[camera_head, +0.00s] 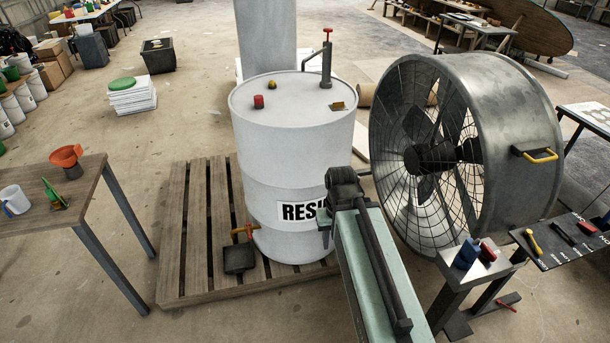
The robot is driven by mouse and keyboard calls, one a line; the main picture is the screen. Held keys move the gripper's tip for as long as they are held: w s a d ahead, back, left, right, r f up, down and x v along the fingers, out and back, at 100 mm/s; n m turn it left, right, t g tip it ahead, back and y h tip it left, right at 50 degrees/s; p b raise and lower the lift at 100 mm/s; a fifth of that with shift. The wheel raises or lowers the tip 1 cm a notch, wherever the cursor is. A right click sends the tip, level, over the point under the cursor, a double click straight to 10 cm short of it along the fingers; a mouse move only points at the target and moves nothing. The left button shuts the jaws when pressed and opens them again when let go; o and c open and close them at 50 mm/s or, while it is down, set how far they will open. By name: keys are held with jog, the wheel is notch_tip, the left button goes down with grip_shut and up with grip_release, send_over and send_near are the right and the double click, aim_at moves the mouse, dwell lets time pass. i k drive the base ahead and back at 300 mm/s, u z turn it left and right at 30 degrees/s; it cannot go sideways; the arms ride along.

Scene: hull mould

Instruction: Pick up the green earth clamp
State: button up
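A small green clamp-like thing (56,196), which I take for the green earth clamp, is on the wooden-topped table (22,188) at the left. It stands between an orange funnel (66,155) and a white jug (15,199). It is small in the picture, so its jaws are hard to make out. My arm reaches up from the bottom centre, in front of the drum and well to the right of this table. It ends in a dark joint. I see no gripper fingers.
A white drum (292,160) stands on a wooden pallet (183,272), with a large fan (465,150) to its right. Small tables at the lower right hold tools, including a yellow-handled one (533,242). Bare floor lies between the left table and the pallet.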

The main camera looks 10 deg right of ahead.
aim_at(55, 201)
jog(key=i, duration=0.4)
jog(key=u, duration=0.05)
jog(key=k, duration=0.4)
jog(key=i, duration=0.4)
jog(key=u, duration=1.6)
jog(key=i, duration=1.7)
